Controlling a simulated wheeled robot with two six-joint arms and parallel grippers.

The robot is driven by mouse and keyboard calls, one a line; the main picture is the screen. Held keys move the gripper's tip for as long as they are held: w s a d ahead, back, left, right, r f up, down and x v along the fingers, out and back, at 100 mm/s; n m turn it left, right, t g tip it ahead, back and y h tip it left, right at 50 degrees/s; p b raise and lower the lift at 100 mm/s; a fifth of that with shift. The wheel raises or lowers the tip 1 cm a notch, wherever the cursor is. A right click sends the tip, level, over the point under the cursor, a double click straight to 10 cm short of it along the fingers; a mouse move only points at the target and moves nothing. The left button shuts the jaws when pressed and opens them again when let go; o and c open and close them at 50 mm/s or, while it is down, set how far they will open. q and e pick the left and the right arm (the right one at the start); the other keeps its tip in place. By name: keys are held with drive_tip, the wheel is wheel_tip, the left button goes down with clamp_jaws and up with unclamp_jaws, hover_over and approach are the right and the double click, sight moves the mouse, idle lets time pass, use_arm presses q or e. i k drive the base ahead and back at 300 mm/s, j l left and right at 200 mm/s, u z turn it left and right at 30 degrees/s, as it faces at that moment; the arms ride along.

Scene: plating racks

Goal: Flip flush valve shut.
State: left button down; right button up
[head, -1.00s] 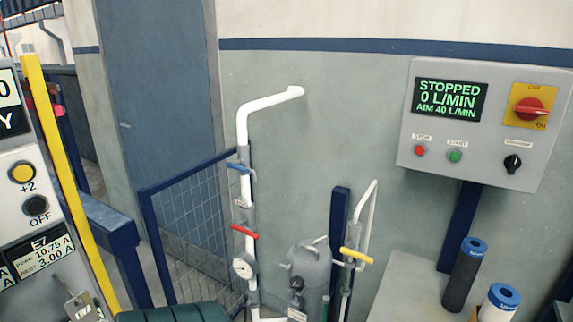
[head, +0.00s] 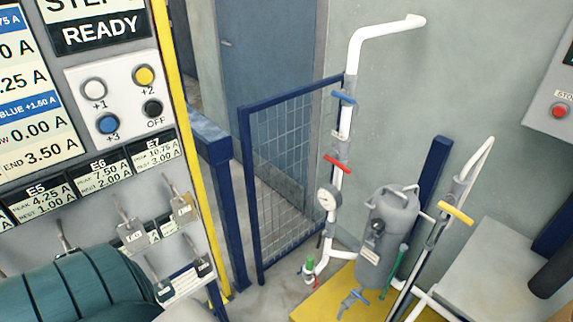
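Several lever valves show on the pipework; I cannot tell from any readable label which is the flush valve. On the white upright pipe (head: 357,55), a blue lever (head: 344,97) sits high and a red lever (head: 337,165) sits below it, both lying across the pipe. A yellow lever (head: 455,213) lies across the thinner pipe at the right. A small green-topped fitting (head: 310,264) is at the pipe's foot. Neither gripper is in view.
A navy mesh gate (head: 290,165) stands left of the pipe. A panel with buttons (head: 122,100) and hanging keys fills the left, edged by a yellow post (head: 180,130). A pale bench (head: 495,275) is at right. A dark teal ribbed cylinder fills the lower left.

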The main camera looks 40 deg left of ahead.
sight(321, 235)
drive_tip(key=i+j+u, duration=0.55)
drive_tip(key=j+u, duration=0.2)
drive_tip(key=k+l+z, duration=0.2)
drive_tip(key=z, duration=0.15)
